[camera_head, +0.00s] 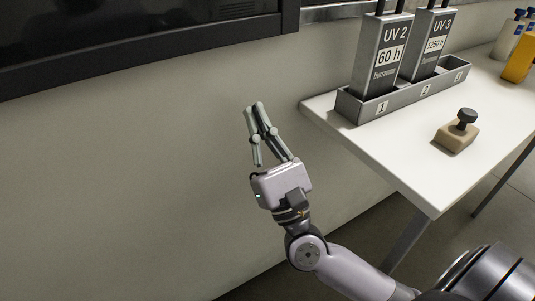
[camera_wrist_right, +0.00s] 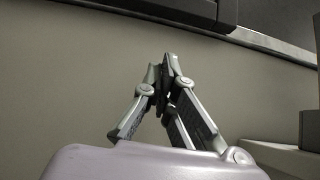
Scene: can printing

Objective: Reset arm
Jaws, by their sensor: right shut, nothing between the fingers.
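My right gripper (camera_head: 257,106) is raised in front of the bare wall, left of the white table, with its fingers pointing up. Its fingertips meet and hold nothing. In the right wrist view the gripper (camera_wrist_right: 166,62) is also closed at the tips, with the wall behind it. My left gripper is not in either view.
The white table (camera_head: 410,165) stands at the right. A grey holder (camera_head: 348,108) on it carries boxes marked UV 2 (camera_head: 384,45) and UV 3 (camera_head: 432,40). A beige block with a dark knob (camera_head: 456,136) sits nearer. A dark screen (camera_head: 130,40) hangs upper left.

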